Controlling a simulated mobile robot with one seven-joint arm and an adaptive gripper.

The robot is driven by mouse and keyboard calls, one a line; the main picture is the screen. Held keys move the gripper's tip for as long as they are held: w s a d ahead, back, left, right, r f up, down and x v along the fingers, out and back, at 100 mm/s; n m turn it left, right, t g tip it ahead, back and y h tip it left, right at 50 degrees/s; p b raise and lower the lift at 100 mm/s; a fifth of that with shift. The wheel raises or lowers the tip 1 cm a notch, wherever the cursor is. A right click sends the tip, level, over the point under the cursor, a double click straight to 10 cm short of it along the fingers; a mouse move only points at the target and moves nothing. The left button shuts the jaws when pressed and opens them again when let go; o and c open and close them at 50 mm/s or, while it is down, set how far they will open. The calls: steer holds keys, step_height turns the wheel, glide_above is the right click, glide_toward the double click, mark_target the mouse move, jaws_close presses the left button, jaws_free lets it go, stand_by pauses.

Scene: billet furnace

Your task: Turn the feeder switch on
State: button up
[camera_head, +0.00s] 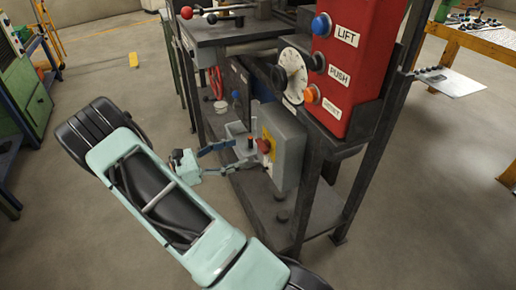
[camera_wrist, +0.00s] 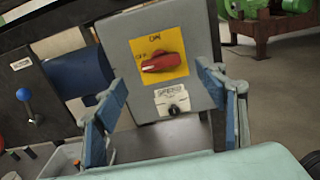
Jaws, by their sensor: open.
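The feeder switch is a red rotary knob (camera_wrist: 163,63) on a yellow plate (camera_wrist: 178,38) marked ON at the top and OFF at the left. Its pale-marked end points left, towards OFF. It sits on a grey box (camera_wrist: 197,22), and the knob (camera_head: 264,146) also shows in the head view on the box's side. My gripper (camera_wrist: 160,78) is open, with one blue-padded finger on each side of the knob in the wrist view. It is empty and appears to be a little short of the knob. In the head view my gripper (camera_head: 238,158) faces the box.
A small black knob (camera_wrist: 179,110) with a label is below the switch. A blue-knobbed lever (camera_wrist: 24,95) is at left. A red panel (camera_head: 362,50) with LIFT and PUSH buttons and a dial (camera_head: 292,75) stand above the box. A dark frame post (camera_head: 308,195) is right of it.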

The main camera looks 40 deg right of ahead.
mark_target(259, 146)
steer(key=b+x, duration=0.1)
steer(key=x, duration=0.6)
steer(key=shift+d, duration=0.3)
steer(key=shift+c, duration=0.4)
steer(key=c, duration=1.1)
